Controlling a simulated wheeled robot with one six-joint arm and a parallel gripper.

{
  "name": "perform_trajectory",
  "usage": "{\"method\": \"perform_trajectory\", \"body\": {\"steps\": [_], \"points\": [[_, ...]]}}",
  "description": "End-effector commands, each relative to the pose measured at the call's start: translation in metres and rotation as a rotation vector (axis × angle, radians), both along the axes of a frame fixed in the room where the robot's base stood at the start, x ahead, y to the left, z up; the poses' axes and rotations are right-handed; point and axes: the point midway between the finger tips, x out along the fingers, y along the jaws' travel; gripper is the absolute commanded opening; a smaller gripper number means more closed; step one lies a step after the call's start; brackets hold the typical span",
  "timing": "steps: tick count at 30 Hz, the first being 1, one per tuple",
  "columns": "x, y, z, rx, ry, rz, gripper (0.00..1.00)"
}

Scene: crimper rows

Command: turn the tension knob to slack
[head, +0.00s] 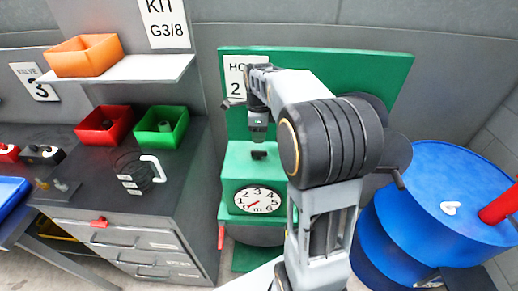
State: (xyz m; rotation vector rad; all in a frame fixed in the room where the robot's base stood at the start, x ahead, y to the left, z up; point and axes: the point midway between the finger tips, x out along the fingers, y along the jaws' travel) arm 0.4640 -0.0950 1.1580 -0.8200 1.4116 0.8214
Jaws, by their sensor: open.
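A green crimper housing (237,162) stands in the middle of the head view, in front of a green back panel (370,66). A small black knob (259,155) sits on its top face; it looks like the tension knob, but any marks on it are too small to read. A white round dial (257,200) with numbers and a red pointer is on the housing's front; the pointer aims to the lower left. My gripper (259,139) is open, pointing down just above the black knob. I cannot tell whether the fingertips touch the knob.
My arm hides part of the panel and the housing's right side. Blue drums (440,195) stand at the right. At the left is a grey cabinet (130,205) with a red bin (104,126), a green bin (161,127) and a wire coil, below a shelf (125,69) with an orange bin (84,56).

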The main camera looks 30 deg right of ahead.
Motion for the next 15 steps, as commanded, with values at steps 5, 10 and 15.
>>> {"method": "perform_trajectory", "body": {"steps": [5,10,15], "points": [[-0.001,0.000,-0.033,0.002,0.005,0.001,0.40],[0.000,0.000,-0.057,0.001,0.002,0.002,0.40],[0.000,0.000,-0.071,0.000,0.001,0.002,0.40]]}}
